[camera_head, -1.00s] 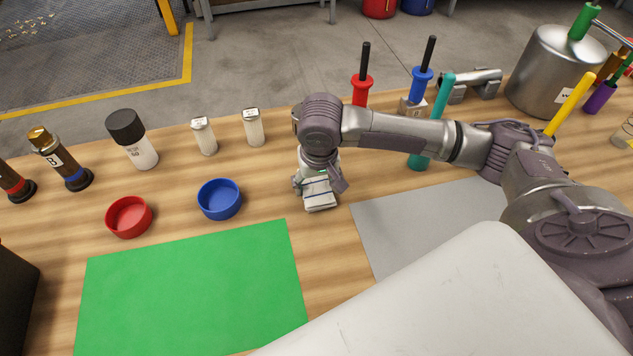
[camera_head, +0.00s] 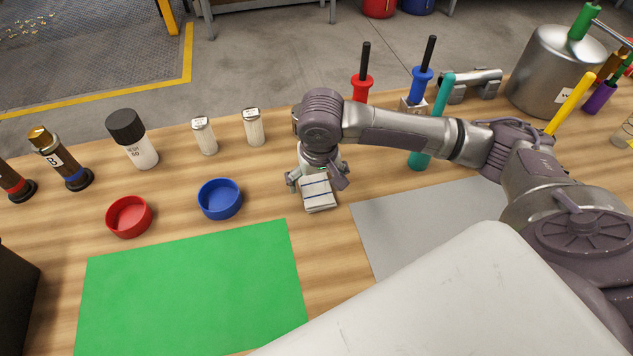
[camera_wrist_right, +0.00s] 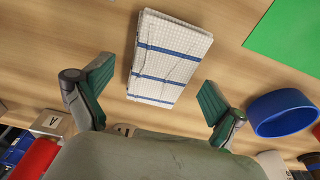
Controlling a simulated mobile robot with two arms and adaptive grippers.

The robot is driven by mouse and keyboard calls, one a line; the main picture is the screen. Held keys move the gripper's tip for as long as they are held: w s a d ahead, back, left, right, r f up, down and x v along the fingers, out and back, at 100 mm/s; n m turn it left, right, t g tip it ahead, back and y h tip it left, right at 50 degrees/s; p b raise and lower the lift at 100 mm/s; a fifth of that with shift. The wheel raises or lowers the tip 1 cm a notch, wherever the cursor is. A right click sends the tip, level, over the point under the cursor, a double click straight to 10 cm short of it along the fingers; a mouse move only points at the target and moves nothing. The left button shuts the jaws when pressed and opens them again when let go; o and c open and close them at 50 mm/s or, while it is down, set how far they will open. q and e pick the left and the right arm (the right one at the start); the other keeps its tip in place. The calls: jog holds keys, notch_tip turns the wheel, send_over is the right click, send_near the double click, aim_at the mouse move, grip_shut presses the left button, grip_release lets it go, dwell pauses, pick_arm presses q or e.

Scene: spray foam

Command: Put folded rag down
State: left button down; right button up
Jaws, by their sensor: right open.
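The folded rag (camera_head: 318,194) is white with blue stripes. It lies on the wooden table between the green mat and the grey mat, just below my right gripper in the head view. In the right wrist view the rag (camera_wrist_right: 168,58) lies between the spread fingers, with a gap on each side. My right gripper (camera_head: 317,182) is open and empty, and its green finger pads (camera_wrist_right: 155,95) show apart in the wrist view. My left gripper is not in view.
A blue dish (camera_head: 219,200) and a red dish (camera_head: 129,217) stand left of the rag. The green mat (camera_head: 190,290) and grey mat (camera_head: 400,230) flank it. Two small white-bodied bottles (camera_head: 253,127) stand behind. A red-handled tool (camera_head: 362,88) and a teal tool (camera_head: 420,160) stand nearby.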

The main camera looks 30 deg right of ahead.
aim_at(319, 192)
notch_tip(319, 192, up, 11)
jog(key=s, duration=0.1)
jog(key=shift+s+a+p, duration=0.2)
jog(key=shift+s+p, duration=0.1)
jog(key=shift+p, duration=0.1)
jog(key=shift+f, duration=0.1)
